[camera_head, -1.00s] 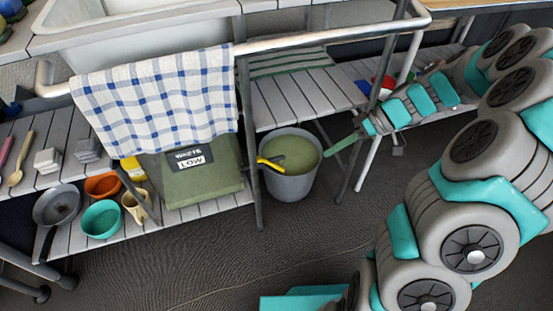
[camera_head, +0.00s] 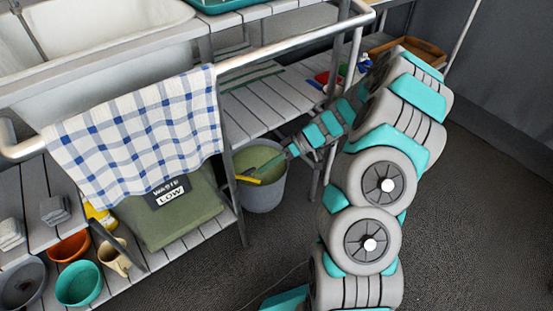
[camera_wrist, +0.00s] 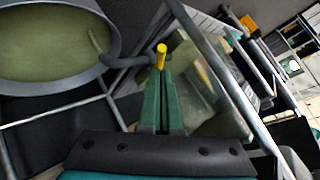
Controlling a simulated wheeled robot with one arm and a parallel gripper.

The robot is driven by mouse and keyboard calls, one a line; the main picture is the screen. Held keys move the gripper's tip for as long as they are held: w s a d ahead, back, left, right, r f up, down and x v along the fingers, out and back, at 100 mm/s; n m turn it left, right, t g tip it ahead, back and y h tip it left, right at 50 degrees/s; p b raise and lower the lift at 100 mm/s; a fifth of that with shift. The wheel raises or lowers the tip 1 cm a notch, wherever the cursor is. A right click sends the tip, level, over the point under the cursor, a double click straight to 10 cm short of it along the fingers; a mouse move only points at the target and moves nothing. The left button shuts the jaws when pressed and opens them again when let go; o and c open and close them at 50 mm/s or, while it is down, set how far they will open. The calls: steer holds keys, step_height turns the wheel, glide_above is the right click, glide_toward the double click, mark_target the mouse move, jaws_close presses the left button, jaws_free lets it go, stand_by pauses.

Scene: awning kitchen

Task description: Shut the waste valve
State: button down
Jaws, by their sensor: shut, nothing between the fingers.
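The yellow valve lever (camera_head: 245,180) shows at the near left rim of a grey bucket, beside the olive waste container (camera_head: 172,212) labelled "WASTE LOW". In the wrist view the yellow lever (camera_wrist: 161,56) is seen nearly end-on, by a dark pipe (camera_wrist: 128,62) that reaches over the bucket. My gripper (camera_head: 262,171) has green fingers, shut and empty, over the bucket opening. In the wrist view the fingertips (camera_wrist: 160,74) are right at the lever; I cannot tell whether they touch. Much of the valve body is hidden.
The grey bucket (camera_head: 264,192) holds greenish liquid. A checked towel (camera_head: 135,130) hangs from the rail (camera_head: 290,42) above the container. Table legs stand close on both sides of the bucket. Bowls and a mug (camera_head: 113,258) sit on the lower shelf. The dark floor at right is clear.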

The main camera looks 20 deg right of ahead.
mark_target(259, 182)
steer(key=shift+x, duration=1.3)
steer(key=shift+s+b, duration=0.2)
steer(key=shift+b, duration=0.1)
steer(key=shift+s+a+m+b, duration=0.1)
steer(key=shift+s+m+b, duration=0.05)
steer(key=shift+m+b, duration=0.2)
steer(key=shift+s+a+m+t, duration=0.15)
steer(key=shift+m+t, duration=0.1)
steer(key=shift+t, duration=0.15)
steer(key=m+b, duration=0.1)
steer(key=s+t+b, duration=0.1)
steer(key=b, duration=0.1)
steer(key=shift+s+a+f+m+t+h, duration=0.1)
steer(key=shift+a+m+t+h, duration=0.2)
steer(key=shift+a+m+h, duration=0.1)
steer(key=shift+s+a+b, duration=1.25)
steer(key=shift+a+b, duration=0.1)
steer(key=shift+b, duration=1.3)
